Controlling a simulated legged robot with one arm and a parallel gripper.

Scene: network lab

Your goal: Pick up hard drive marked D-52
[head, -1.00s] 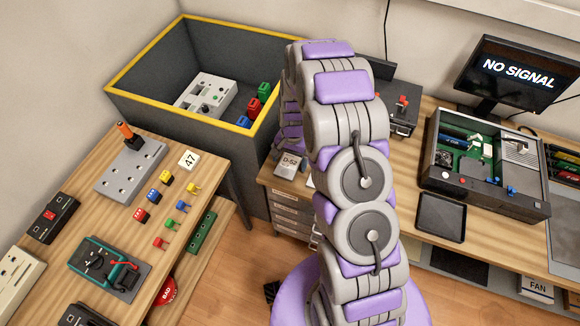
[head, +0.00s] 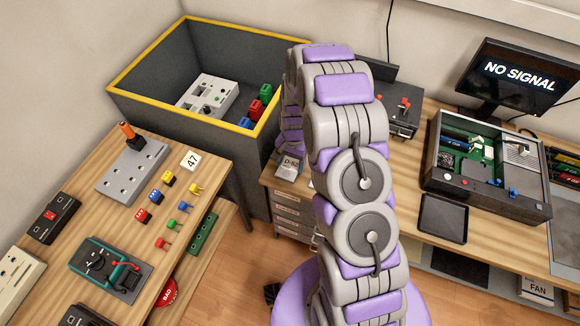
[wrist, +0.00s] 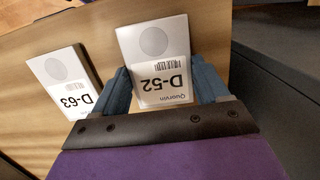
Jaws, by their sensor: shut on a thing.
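The hard drive marked D-52 (wrist: 155,50) is a white block with a round grey disc and a printed label, upside down in the wrist view. My gripper (wrist: 168,80) is shut on it, with one blue finger against each side. In the head view the D-52 drive (head: 289,168) shows at the left end of the right-hand desk, partly hidden by my arm. I cannot tell whether it touches the desk.
A second drive, marked D-63 (wrist: 65,82), lies on the wood beside D-52. A dark bin with a yellow rim (head: 150,48) stands behind. A black tray (head: 443,219) and an open computer case (head: 450,185) sit on the right-hand desk.

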